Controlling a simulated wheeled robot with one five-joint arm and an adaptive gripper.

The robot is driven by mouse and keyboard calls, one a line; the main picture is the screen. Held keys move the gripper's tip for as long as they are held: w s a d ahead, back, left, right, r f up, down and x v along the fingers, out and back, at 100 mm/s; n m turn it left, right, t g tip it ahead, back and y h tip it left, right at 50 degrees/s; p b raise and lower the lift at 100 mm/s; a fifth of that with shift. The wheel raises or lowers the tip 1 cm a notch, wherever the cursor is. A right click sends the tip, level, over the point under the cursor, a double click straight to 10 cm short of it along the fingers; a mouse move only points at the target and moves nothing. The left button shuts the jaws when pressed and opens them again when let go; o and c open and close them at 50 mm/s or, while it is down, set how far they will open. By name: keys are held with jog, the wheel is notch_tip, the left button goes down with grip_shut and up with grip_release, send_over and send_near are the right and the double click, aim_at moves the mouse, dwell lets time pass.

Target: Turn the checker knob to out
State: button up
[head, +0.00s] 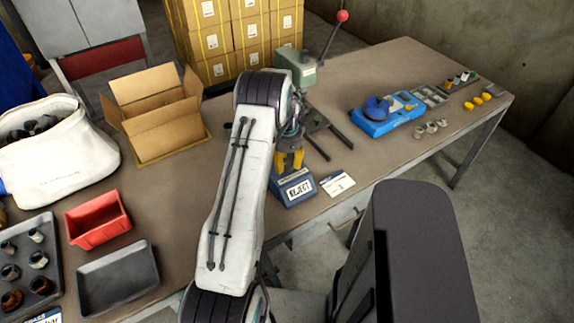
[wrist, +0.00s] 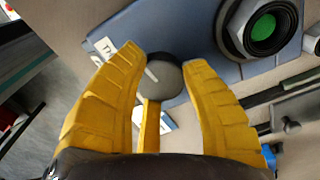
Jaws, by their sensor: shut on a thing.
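The checker is a blue-grey box (head: 291,179) on the table, with a REJECT label (head: 299,191) on its front. In the wrist view its face (wrist: 190,30) carries a round grey knob (wrist: 168,72) with a white pointer line. My gripper (head: 289,160) is above the box, yellow fingers pointing down. In the wrist view my gripper (wrist: 166,78) is shut on the knob, one finger on each side. A partly cut-off white label (wrist: 105,48) starting with T lies beside the knob. The knob is hidden in the head view, and other position marks cannot be read.
Beside the knob is a green-centred round fitting (wrist: 262,28) in a grey collar. A green press (head: 297,68) with a red-tipped lever stands behind the checker. A white card (head: 337,184) lies to its right. A red bin (head: 97,220) and open carton (head: 160,140) are left.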

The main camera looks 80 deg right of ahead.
aim_at(287, 163)
jog(key=n+b, duration=0.2)
jog(key=n, duration=0.1)
jog(key=shift+f+n, duration=0.3)
jog(key=n+b, duration=0.2)
jog(key=n, duration=0.2)
jog(key=shift+a+n+b, duration=0.1)
jog(key=shift+n+b, duration=0.2)
jog(key=n+b, duration=0.1)
jog(key=n, duration=0.3)
jog(key=shift+r, duration=0.1)
jog(key=shift+n+b, duration=0.4)
jog(key=shift+n, duration=1.7)
jog(key=o, duration=1.2)
jog(key=shift+r, duration=0.1)
jog(key=shift+o, duration=0.2)
jog(key=shift+r, duration=0.1)
notch_tip(287, 163, up, 12)
